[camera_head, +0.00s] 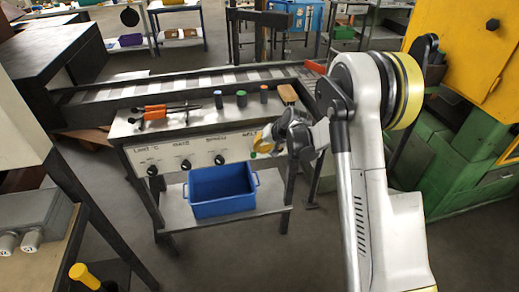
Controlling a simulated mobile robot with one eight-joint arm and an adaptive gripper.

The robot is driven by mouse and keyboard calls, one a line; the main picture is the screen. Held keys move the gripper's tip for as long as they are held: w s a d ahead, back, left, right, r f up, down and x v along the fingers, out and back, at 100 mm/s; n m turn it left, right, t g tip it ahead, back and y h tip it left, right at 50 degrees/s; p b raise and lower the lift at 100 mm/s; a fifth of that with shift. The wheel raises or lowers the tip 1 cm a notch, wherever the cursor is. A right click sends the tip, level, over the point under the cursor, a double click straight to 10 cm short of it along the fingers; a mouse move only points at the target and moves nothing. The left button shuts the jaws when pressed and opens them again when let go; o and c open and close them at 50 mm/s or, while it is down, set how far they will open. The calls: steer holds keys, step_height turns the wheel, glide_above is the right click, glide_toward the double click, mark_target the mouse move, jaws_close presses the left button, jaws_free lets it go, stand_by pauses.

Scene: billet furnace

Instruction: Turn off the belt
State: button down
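A control panel (170,157) with a pale front stands below the roller conveyor belt (175,87). Three black knobs show on it: left (152,170), middle (186,164) and right (219,160). Small labels sit above them, too blurred to read surely. A small green spot (253,155) shows near the panel's right end. My gripper (266,143) is at that right end, over part of the panel front. A yellow part shows at its tip. I cannot tell whether it touches a control, or whether it is open. It hides what lies behind it.
Orange-handled tongs (155,112) and small cylinders, green (241,98) among them, stand on the panel's top. A blue bin (222,190) sits on the shelf below. A yellow machine (465,50) and green blocks (450,160) stand at right. A grey box (35,220) is at left.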

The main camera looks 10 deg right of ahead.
steer(key=shift+s+f, duration=0.15)
steer(key=shift+f, duration=0.05)
steer(key=shift+s+f+b, duration=0.15)
steer(key=shift+f+b, duration=0.1)
steer(key=shift+b, duration=0.3)
steer(key=shift+s+f+b, duration=0.3)
steer(key=shift+f+b, duration=0.5)
steer(key=shift+f, duration=0.15)
steer(key=shift+s+f+b, duration=0.3)
steer(key=shift+f+b, duration=0.5)
steer(key=shift+f, duration=0.15)
